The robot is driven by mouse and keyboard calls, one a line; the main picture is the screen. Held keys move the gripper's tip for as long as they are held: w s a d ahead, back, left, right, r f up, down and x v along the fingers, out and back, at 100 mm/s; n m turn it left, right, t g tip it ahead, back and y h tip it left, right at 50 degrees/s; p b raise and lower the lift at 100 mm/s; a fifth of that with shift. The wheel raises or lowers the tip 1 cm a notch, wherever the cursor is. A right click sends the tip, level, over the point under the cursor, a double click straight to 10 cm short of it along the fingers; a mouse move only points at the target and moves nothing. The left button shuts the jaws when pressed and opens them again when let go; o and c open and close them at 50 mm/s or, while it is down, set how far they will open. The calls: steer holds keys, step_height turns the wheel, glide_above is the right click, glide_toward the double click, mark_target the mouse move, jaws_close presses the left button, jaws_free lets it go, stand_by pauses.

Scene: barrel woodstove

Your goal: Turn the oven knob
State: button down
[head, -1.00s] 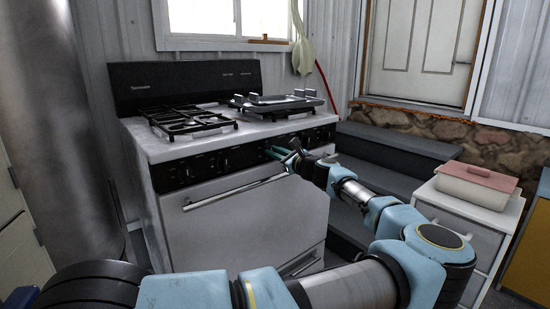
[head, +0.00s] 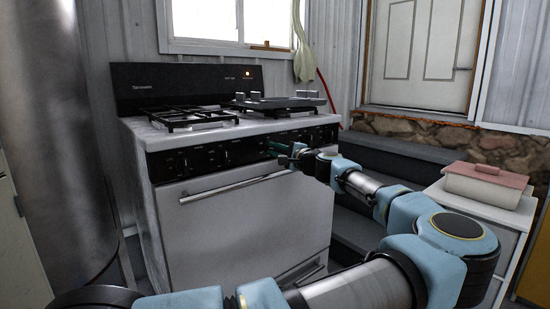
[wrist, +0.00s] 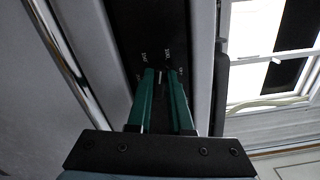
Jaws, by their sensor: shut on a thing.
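A white stove (head: 250,215) with a black front control panel (head: 205,160) stands against the wall. Several black knobs sit along that panel. My gripper (head: 275,150) reaches the panel from the right, at a knob right of its middle. In the wrist view, the green fingers (wrist: 162,80) are closed around the oven knob (wrist: 161,95), which is mostly hidden between them. White dial markings show just beyond the fingertips.
The oven door handle (head: 230,187) runs just below the panel. Dark steps (head: 385,155) and a white cabinet with a lidded dish (head: 487,185) stand at right.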

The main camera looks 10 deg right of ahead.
steer(key=n+b, duration=0.2)
steer(key=f+n+b, duration=0.1)
steer(key=n, duration=0.1)
steer(key=shift+n+b, duration=0.3)
steer(key=shift+b, duration=0.1)
steer(key=shift+n+b, duration=1.6)
steer(key=shift+n, duration=0.4)
steer(key=c, duration=0.8)
jaws_free()
steer(key=v, duration=1.1)
steer(key=shift+w+r+p, duration=0.1)
steer(key=shift+p, duration=0.3)
